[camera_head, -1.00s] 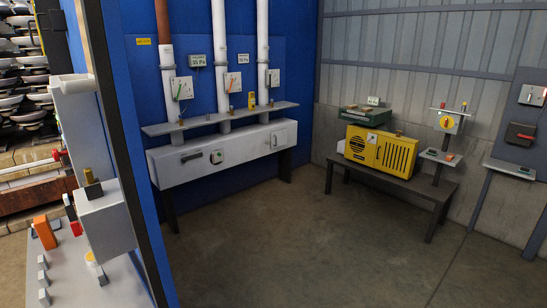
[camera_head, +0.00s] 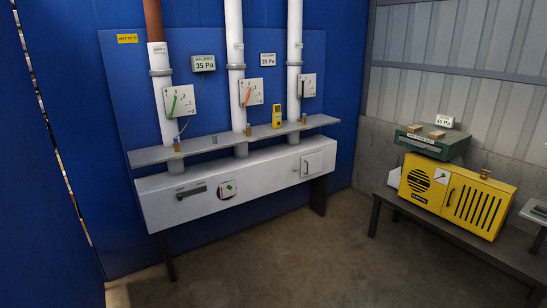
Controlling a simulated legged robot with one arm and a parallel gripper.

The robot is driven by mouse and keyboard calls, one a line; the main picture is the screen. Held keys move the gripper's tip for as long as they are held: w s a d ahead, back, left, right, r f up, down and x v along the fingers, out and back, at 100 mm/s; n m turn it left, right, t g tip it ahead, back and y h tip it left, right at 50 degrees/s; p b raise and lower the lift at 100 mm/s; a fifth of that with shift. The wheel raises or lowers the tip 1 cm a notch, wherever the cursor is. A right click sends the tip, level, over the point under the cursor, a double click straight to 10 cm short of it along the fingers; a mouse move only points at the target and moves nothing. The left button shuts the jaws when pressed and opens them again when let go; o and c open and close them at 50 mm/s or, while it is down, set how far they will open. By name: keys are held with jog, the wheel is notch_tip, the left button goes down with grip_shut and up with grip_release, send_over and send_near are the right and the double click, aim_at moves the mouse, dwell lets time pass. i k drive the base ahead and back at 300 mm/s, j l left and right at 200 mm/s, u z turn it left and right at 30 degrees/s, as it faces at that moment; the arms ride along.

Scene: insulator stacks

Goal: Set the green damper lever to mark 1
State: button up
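The green damper lever (camera_head: 174,103) is on a white dial plate (camera_head: 187,100) on the left pipe of the blue wall panel. The plate carries numbered marks. The lever stands nearly upright, leaning slightly right at its top, toward the upper marks; its exact mark is hard to read. An orange lever (camera_head: 247,95) is on the middle pipe's plate, and a dark lever (camera_head: 304,88) is on the right pipe's plate. My gripper is not in view.
A grey shelf (camera_head: 215,141) with small brass items and a yellow device (camera_head: 277,116) runs below the plates. A white cabinet (camera_head: 240,190) stands under it. A yellow box (camera_head: 455,196) sits on a dark table (camera_head: 425,220) at right. The floor before the cabinet is clear.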

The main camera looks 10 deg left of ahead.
aim_at(170, 115)
jog(key=i+j+u, duration=0.4)
jog(key=i+j, duration=0.15)
jog(key=i+j+u, duration=0.45)
jog(key=i+j, duration=0.15)
jog(key=i, duration=0.05)
